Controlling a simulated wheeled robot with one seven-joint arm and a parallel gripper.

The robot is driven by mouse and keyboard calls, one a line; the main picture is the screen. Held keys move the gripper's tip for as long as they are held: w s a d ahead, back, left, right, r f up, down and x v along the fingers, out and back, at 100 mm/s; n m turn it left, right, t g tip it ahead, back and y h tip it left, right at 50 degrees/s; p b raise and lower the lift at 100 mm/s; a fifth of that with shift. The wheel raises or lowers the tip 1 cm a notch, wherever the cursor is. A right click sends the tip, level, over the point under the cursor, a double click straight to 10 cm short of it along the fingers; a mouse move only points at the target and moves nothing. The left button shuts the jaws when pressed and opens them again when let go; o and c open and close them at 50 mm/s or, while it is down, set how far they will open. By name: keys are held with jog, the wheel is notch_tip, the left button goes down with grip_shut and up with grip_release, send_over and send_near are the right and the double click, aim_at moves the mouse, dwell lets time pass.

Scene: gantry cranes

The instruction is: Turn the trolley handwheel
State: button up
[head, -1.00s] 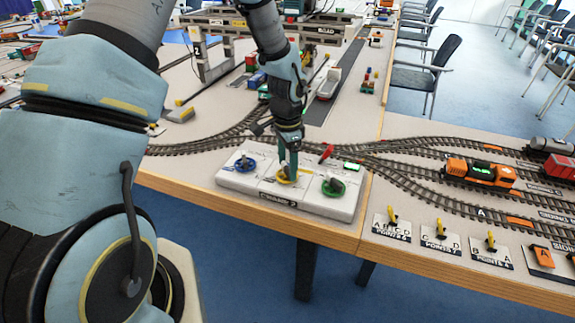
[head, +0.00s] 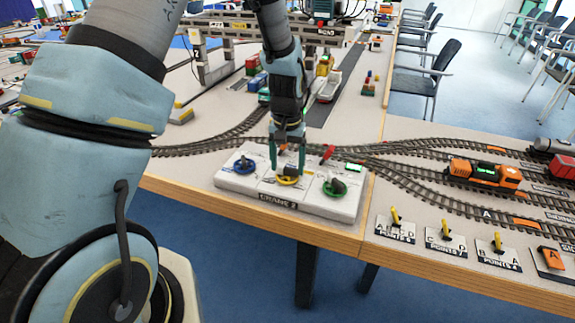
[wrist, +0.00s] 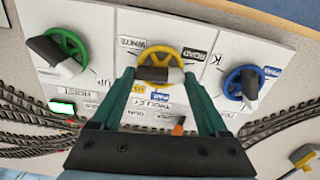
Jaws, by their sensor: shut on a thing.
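The trolley handwheel is the yellow wheel (head: 287,181) in the middle of a white control panel (head: 228,182). In the wrist view, a TROLLEY label lies beside it and a grey and black grip bar (wrist: 161,75) crosses it. My gripper (head: 287,172) points down over this wheel. In the wrist view my gripper (wrist: 160,77) has one green finger at each end of the bar, shut on it. The fingers hide part of the wheel's sides.
A blue handwheel (head: 244,165) and a green handwheel (head: 334,187) flank the yellow one. A red lever (head: 327,153) and a lit green display (head: 354,168) are behind. Tracks run behind the panel. The model gantry crane (head: 262,45) stands farther back.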

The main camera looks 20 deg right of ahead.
aim_at(287, 168)
jog(key=shift+n, duration=0.8)
jog(key=o, duration=1.2)
jog(key=shift+o, duration=0.2)
jog(key=shift+r, duration=0.1)
notch_tip(287, 168, up, 11)
jog(key=b, duration=0.2)
jog(key=shift+f, duration=0.2)
